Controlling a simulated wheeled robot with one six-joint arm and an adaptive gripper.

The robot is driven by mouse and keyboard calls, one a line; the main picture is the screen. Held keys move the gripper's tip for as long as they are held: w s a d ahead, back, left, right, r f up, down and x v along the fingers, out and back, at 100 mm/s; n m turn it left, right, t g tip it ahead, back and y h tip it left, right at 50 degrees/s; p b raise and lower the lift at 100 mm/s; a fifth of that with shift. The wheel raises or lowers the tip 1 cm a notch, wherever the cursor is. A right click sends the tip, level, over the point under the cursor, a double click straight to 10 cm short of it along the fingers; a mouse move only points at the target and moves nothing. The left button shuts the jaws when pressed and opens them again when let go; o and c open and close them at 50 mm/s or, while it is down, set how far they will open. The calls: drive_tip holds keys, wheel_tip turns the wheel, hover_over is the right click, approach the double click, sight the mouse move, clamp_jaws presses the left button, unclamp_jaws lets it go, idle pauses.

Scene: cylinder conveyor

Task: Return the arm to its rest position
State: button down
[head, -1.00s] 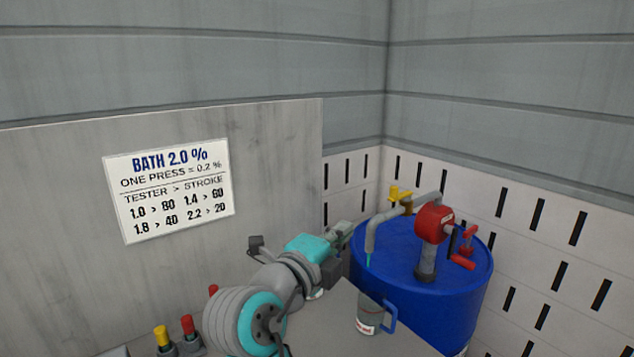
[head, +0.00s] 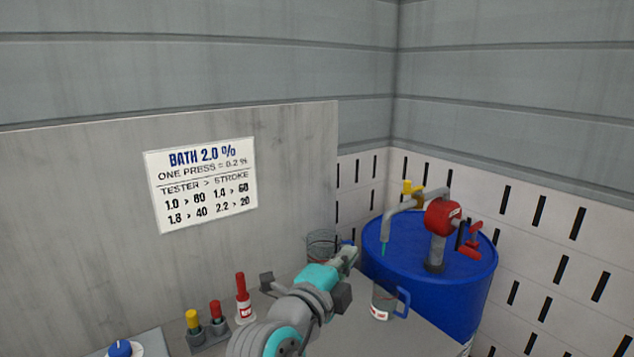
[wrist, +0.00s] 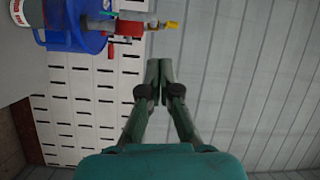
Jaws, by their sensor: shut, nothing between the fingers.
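My gripper (wrist: 159,70) shows in the wrist view with its two dark green fingers meeting at the tips. It is shut and empty. In the head view my gripper (head: 349,254) is at the end of my teal and grey arm, left of the blue drum and above the bench. Its fingertips are too small to make out there.
A blue drum (head: 467,291) with a red pump (head: 443,217) stands at the right. A wire basket (head: 322,246) is behind my gripper. Red and yellow-topped holders (head: 206,332) and a blue knob (head: 120,348) are front left.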

drive_tip(key=s+d+f+n+y, duration=0.2)
drive_tip(key=f+n, duration=0.2)
drive_tip(key=f, duration=0.4)
drive_tip(key=s+d+f+n+y, duration=0.2)
drive_tip(key=s+f+n, duration=0.1)
drive_tip(key=f, duration=0.5)
drive_tip(key=s+d+f+n+y, duration=0.2)
drive_tip(key=s+f+n, duration=0.1)
drive_tip(key=f+n, duration=0.3)
wheel_tip(320, 180, down, 3)
drive_tip(key=shift+s+r+t, duration=0.1)
drive_tip(key=shift+t, duration=0.3)
drive_tip(key=s+d+f+n+g+y, duration=0.1)
drive_tip(key=s+d+f+n+y, duration=0.15)
drive_tip(key=s+f, duration=0.35)
drive_tip(key=s+d+f+n+y, duration=0.1)
drive_tip(key=s+f+n, duration=0.25)
drive_tip(key=s, duration=0.55)
drive_tip(key=s+d+r+n, duration=0.1)
drive_tip(key=s+d, duration=0.1)
drive_tip(key=s, duration=1)
drive_tip(key=s+d+r+n, duration=0.2)
drive_tip(key=s, duration=1.1)
drive_tip(key=shift+s+g, duration=0.2)
drive_tip(key=shift+g, duration=0.1)
